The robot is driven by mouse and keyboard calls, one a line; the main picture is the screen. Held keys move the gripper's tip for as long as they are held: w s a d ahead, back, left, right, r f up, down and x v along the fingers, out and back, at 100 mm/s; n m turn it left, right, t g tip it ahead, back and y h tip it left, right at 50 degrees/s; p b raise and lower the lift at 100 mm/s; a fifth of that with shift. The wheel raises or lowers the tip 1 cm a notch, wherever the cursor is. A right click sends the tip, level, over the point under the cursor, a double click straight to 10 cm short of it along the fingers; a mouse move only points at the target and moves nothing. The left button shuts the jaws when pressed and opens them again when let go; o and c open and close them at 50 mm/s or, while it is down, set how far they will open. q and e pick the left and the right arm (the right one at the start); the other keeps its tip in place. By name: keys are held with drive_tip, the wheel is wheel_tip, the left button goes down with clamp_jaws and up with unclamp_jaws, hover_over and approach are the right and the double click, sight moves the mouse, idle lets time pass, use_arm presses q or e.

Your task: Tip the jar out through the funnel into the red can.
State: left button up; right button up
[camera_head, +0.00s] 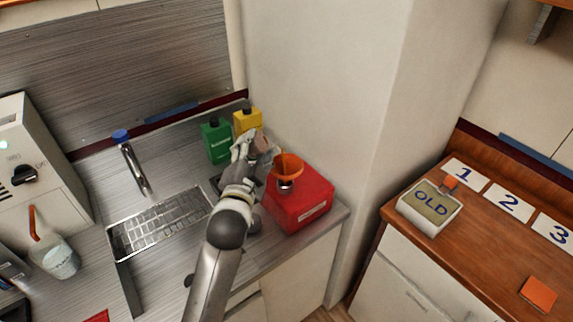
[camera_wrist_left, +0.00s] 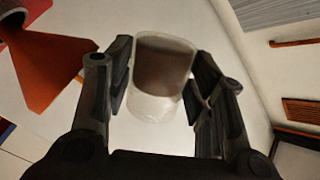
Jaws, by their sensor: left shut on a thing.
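The red can (camera_head: 305,203) stands on the counter by the white wall. The orange funnel (camera_head: 287,165) sits on top of it; it also shows at the left of the left wrist view (camera_wrist_left: 58,68). My left gripper (camera_head: 257,150) is beside the funnel, on its left. It is shut on the jar (camera_wrist_left: 164,77), a clear jar with brown contents, held between both fingers in the left wrist view. In the head view only a small brownish part of the jar (camera_head: 265,143) shows, close to the funnel's rim. Its exact tilt is hard to tell. My right gripper is not in view.
A green can (camera_head: 216,143) and a yellow can (camera_head: 246,121) stand behind my gripper. A blue-topped tap (camera_head: 130,155) and a drain grid (camera_head: 160,222) are to the left.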

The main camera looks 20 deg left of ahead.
use_arm(q)
drive_tip(key=shift+f+m, duration=0.1)
drive_tip(key=shift+m, duration=0.3)
drive_tip(key=shift+r+m+b, duration=0.3)
drive_tip(key=shift+m+b, duration=0.1)
drive_tip(key=shift+m, duration=0.3)
idle(0.5)
drive_tip(key=shift+r+m, duration=0.4)
drive_tip(key=shift+m, duration=0.6)
idle(0.6)
drive_tip(key=shift+d+r+m+p, duration=0.35)
drive_tip(key=shift+d+m+p, duration=0.35)
drive_tip(key=shift+m, duration=0.2)
idle(0.5)
drive_tip(key=shift+d+f+m, duration=0.15)
drive_tip(key=shift+f+m, duration=0.25)
drive_tip(key=shift+m, duration=0.5)
idle(0.4)
drive_tip(key=shift+d+r+m+p, duration=0.1)
drive_tip(key=shift+m+p, duration=0.2)
drive_tip(key=shift+p, duration=0.05)
